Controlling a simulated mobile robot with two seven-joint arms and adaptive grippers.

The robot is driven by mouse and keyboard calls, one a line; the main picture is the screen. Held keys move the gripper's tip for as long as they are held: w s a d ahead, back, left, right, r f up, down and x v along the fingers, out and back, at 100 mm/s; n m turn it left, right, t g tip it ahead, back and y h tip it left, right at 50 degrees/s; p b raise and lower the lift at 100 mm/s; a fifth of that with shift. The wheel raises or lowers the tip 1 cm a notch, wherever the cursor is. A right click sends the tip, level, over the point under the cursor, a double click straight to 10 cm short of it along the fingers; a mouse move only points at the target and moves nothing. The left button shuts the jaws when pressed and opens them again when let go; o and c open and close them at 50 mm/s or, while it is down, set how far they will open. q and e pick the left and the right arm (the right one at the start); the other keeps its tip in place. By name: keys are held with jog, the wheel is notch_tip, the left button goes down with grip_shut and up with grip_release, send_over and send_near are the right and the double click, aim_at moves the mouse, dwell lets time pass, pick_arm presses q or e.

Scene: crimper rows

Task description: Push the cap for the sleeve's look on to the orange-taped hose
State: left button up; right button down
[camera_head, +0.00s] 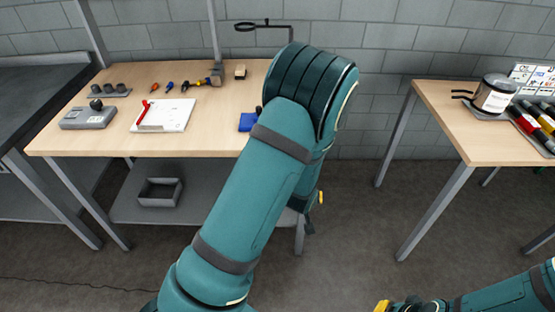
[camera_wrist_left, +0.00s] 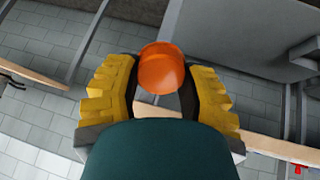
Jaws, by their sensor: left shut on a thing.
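My left gripper (camera_wrist_left: 161,88) is shut on an orange rounded piece (camera_wrist_left: 160,66), seemingly a cap, held between its yellow fingers in the left wrist view. In the head view my left forearm hides most of this gripper; only a small yellow bit shows below the arm. Several dark hoses or rods with coloured bands (camera_head: 538,121) lie on the right table, cut off by the picture's edge. I cannot tell which has orange tape. A card with symbols (camera_head: 535,75) stands behind them. My right gripper (camera_head: 384,305) is at the bottom edge, mostly cut off.
The right table (camera_head: 440,105) carries a labelled jar (camera_head: 495,94). The left table (camera_head: 95,142) holds a grey box (camera_head: 89,117), a white board (camera_head: 164,115), small tools and a blue block (camera_head: 248,122). An empty bin (camera_head: 160,192) sits on its shelf. Floor lies between the tables.

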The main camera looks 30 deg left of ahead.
pick_arm(q)
jog(key=w+a+r+n+t+y+b, duration=0.1)
jog(key=w+a+r+n+t+y, duration=0.1)
jog(key=a+r+t+y, duration=0.2)
jog(key=w+a+r+n+t+y+b, duration=0.1)
jog(key=a+r+n+t+y, duration=0.1)
jog(key=a, duration=0.7)
jog(key=shift+w+a+r+t+y, duration=0.15)
jog(key=shift+w+r+t+y, duration=0.25)
jog(key=shift+r+t+y, duration=0.6)
jog(key=shift+f, duration=0.2)
jog(key=shift+b+x, duration=1.05)
jog(key=shift+x, duration=1.8)
jog(key=shift+r, duration=0.1)
jog(key=shift+b, duration=0.8)
